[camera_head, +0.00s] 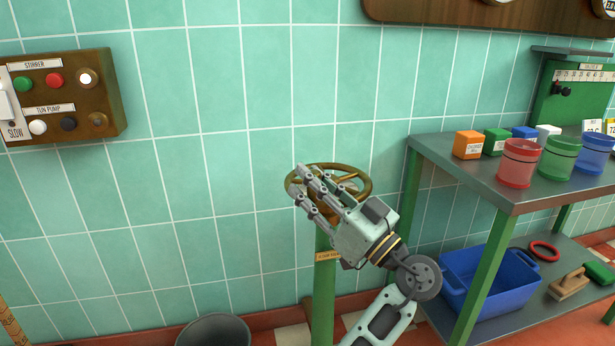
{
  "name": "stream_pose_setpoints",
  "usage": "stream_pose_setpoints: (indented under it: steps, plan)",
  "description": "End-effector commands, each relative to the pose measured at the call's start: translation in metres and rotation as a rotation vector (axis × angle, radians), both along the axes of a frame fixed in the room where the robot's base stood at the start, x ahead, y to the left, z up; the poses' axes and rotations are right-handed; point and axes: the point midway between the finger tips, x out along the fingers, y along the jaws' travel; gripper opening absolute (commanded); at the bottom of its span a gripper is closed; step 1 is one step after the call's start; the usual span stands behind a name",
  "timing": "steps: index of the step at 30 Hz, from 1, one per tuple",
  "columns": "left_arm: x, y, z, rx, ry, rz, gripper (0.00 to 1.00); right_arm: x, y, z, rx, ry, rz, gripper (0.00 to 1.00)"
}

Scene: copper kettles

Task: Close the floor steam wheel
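The floor steam wheel is a brass handwheel (364,190) lying roughly level on top of a green post (323,290). A small label (328,256) on the post is partly hidden. I cannot tell whether the fingers touch the rim. Nothing shows gripped between them.
A metal table (430,147) with colored blocks and cups stands close on the right; its lower shelf holds a blue bin (490,283). A dark bucket (213,331) is on the floor at left. A wooden control panel (110,85) hangs on the tiled wall behind.

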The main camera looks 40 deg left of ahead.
Motion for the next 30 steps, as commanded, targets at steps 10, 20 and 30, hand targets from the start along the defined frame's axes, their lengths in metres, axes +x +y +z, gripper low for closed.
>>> stream_pose_setpoints:
  steps: [10, 20, 30]
  plan:
    - [0.0001, 0.0002, -0.0003, 0.0, 0.0, 0.0, 0.1, 0.0002, 0.0002, -0.0004, 0.0, 0.001, 0.0, 0.39]
    - [0.0003, 0.0003, -0.0002, 0.0, -0.001, -0.002, 0.0, 0.0003, 0.0002, -0.0004, 0.0, 0.001, 0.0, 0.39]
    - [0.0055, 0.0024, -0.0014, -0.002, -0.005, -0.025, 0.0, 0.001, 0.0005, -0.0038, -0.002, 0.002, 0.0, 0.39]
